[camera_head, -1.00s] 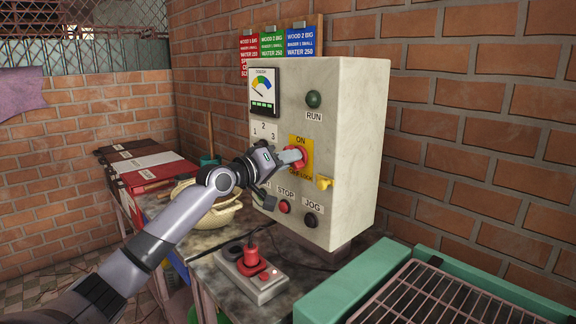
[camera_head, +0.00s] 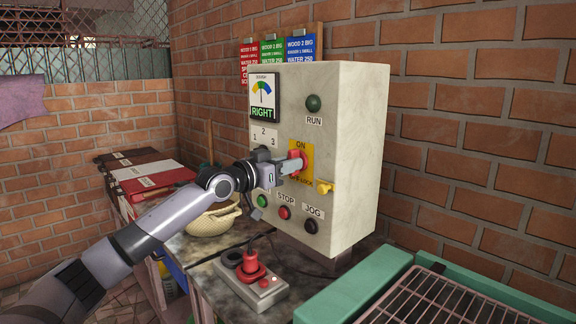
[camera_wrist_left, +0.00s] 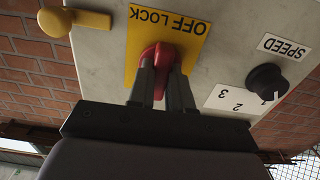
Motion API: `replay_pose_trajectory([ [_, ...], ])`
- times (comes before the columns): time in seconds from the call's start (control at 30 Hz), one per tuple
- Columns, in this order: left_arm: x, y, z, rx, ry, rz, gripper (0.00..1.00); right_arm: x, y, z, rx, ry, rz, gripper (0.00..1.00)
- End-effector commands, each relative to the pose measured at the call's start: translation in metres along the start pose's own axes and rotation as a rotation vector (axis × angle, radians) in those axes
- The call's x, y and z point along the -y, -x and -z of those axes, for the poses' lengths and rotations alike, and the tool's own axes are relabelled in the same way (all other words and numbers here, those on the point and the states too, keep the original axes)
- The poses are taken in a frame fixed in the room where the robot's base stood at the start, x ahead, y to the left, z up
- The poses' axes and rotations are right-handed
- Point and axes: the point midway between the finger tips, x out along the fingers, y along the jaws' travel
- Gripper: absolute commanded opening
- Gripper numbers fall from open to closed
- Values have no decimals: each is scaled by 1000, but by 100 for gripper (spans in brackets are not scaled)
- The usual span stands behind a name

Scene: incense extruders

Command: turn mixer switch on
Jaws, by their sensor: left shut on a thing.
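The mixer switch is a red handle (camera_head: 297,162) on a yellow plate marked ON at the top and OFF LOCK below, on the front of a pale control box (camera_head: 350,150). In the left wrist view the red handle (camera_wrist_left: 157,54) appears upside down against the yellow plate (camera_wrist_left: 190,22). My left gripper (camera_head: 288,166) reaches in from the left. Its two fingers (camera_wrist_left: 160,80) stand on either side of the handle and are shut on it. They hide part of the handle and some of the lettering. My right gripper is not in view.
The box also carries a gauge (camera_head: 263,98) reading RIGHT, a speed knob (camera_wrist_left: 267,82), a yellow knob (camera_head: 324,188), and green, red and black buttons. A plug box (camera_head: 250,285) lies below. A green-framed rack (camera_head: 430,295) stands at the lower right.

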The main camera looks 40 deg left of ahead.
Motion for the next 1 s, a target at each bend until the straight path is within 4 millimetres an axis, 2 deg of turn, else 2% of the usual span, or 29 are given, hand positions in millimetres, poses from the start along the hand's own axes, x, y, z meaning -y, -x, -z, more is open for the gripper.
replay_pose_trajectory([
  [0.6,0,0,-1,3,-47,0,0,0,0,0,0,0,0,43],
  [0.63,0,0,-1,3,-48,0,22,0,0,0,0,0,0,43],
  [0.7,0,0,-1,2,-47,0,45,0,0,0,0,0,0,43],
  [1.0,0,0,0,1,-44,0,45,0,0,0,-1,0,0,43],
])
